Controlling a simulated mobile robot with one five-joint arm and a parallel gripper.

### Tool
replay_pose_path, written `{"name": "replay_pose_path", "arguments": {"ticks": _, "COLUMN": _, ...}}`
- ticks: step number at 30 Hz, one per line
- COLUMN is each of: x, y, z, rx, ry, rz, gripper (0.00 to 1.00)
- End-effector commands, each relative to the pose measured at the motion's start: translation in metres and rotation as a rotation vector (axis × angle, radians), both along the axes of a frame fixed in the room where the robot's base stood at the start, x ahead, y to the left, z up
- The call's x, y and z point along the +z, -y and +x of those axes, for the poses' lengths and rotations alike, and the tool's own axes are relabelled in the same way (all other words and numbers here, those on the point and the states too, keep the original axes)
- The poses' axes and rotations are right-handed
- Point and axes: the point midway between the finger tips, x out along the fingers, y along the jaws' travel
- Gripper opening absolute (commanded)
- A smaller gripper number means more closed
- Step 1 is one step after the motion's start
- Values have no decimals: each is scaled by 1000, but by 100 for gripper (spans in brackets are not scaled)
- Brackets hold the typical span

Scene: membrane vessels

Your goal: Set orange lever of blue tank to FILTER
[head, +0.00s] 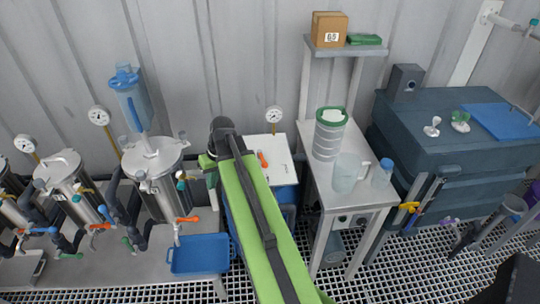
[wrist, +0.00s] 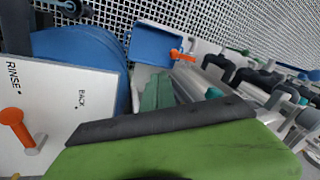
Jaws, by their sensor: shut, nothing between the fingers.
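The blue tank (head: 285,195) stands left of the white stand, with a white panel (head: 279,148) on top. Its orange lever (head: 262,158) sits on this panel. In the wrist view the lever (wrist: 14,122) extends from a grey hub toward the upper left. The labels RINSE and BACK show there; FILTER is not in sight, and I cannot tell which mark the lever is set to. My gripper (head: 207,161) is at the far end of my green arm, left of the panel and apart from the lever. It is shut and empty; its fingers are hard to make out.
Steel vessels (head: 155,165) with coloured valve handles stand at left. A blue tray (head: 200,253) lies at their front. The white stand (head: 335,187) at right holds a jug (head: 347,174) and a bottle. A gauge (head: 274,115) is behind the panel. My arm covers part of the tank.

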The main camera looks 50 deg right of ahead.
Motion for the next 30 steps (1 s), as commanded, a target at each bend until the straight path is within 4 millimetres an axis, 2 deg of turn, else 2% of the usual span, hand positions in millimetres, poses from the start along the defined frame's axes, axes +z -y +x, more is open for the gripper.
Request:
{"name": "replay_pose_path", "arguments": {"ticks": 1, "x": 10, "y": 51, "z": -5, "rx": -49, "ry": 39, "rz": 30, "gripper": 0}}
{"name": "replay_pose_path", "arguments": {"ticks": 4, "x": 25, "y": 136, "z": -27, "rx": -120, "ry": 136, "rz": 78, "gripper": 0}}
{"name": "replay_pose_path", "arguments": {"ticks": 6, "x": 35, "y": 191, "z": -49, "rx": -166, "ry": 206, "rz": 96, "gripper": 0}}
{"name": "replay_pose_path", "arguments": {"ticks": 9, "x": 48, "y": 253, "z": -82, "rx": -218, "ry": 294, "rz": 103, "gripper": 0}}
{"name": "replay_pose_path", "arguments": {"ticks": 12, "x": 57, "y": 292, "z": -109, "rx": -252, "ry": 355, "rz": 99, "gripper": 0}}
{"name": "replay_pose_path", "arguments": {"ticks": 15, "x": 61, "y": 312, "z": -124, "rx": -269, "ry": 387, "rz": 94, "gripper": 0}}
{"name": "replay_pose_path", "arguments": {"ticks": 21, "x": 58, "y": 315, "z": -126, "rx": -271, "ry": 396, "rz": 94, "gripper": 0}}
{"name": "replay_pose_path", "arguments": {"ticks": 25, "x": 41, "y": 311, "z": -118, "rx": -270, "ry": 395, "rz": 93, "gripper": 0}}
{"name": "replay_pose_path", "arguments": {"ticks": 30, "x": 9, "y": 303, "z": -97, "rx": -270, "ry": 394, "rz": 93, "gripper": 0}}
